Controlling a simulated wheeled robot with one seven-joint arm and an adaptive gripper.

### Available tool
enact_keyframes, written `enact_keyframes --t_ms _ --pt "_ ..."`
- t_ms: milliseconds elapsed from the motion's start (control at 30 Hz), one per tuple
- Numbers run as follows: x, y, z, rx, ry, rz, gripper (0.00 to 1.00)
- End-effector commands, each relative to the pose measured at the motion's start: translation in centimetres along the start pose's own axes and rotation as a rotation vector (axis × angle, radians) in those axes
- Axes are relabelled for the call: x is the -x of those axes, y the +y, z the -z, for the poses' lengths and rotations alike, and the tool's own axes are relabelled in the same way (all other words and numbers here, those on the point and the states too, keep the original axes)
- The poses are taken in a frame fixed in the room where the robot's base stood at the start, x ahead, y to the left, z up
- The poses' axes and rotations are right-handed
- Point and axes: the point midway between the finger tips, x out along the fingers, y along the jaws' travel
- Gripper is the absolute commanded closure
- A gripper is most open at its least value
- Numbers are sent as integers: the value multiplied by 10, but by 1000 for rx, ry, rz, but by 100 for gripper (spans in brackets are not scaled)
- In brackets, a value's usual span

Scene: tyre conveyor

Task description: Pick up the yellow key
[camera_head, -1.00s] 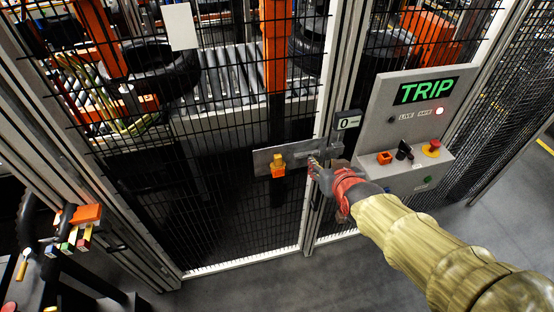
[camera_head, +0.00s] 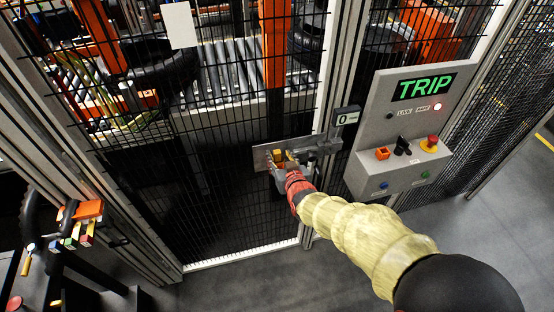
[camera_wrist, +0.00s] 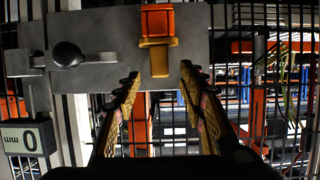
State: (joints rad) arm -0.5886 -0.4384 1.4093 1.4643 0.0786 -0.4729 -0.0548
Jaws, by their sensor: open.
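The yellow key (camera_wrist: 158,52) sits in an orange lock body (camera_wrist: 157,20) on the grey latch plate of the fence gate. In the wrist view it points down between my fingers. My gripper (camera_wrist: 159,80) is open, with one finger on either side and just short of the key; I see no contact. In the head view my gripper (camera_head: 285,168) is at the latch plate (camera_head: 262,158) and partly covers the yellow key (camera_head: 279,156).
A round black knob and bolt (camera_wrist: 68,55) stand beside the key on the plate. The grey control panel (camera_head: 375,130), showing TRIP, is to the right. A rack with orange and coloured tags (camera_head: 85,212) stands at the lower left. Mesh fence lies behind the plate.

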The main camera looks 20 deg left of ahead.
Motion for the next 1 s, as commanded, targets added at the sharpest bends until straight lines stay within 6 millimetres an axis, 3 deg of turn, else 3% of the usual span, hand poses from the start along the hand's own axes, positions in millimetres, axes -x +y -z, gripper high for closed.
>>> enact_keyframes --t_ms 133,433,1000 --pt "-15 0 0 0 -1 0 59" --pt "-18 0 1 0 0 0 59" --pt "-18 0 1 0 0 0 91"
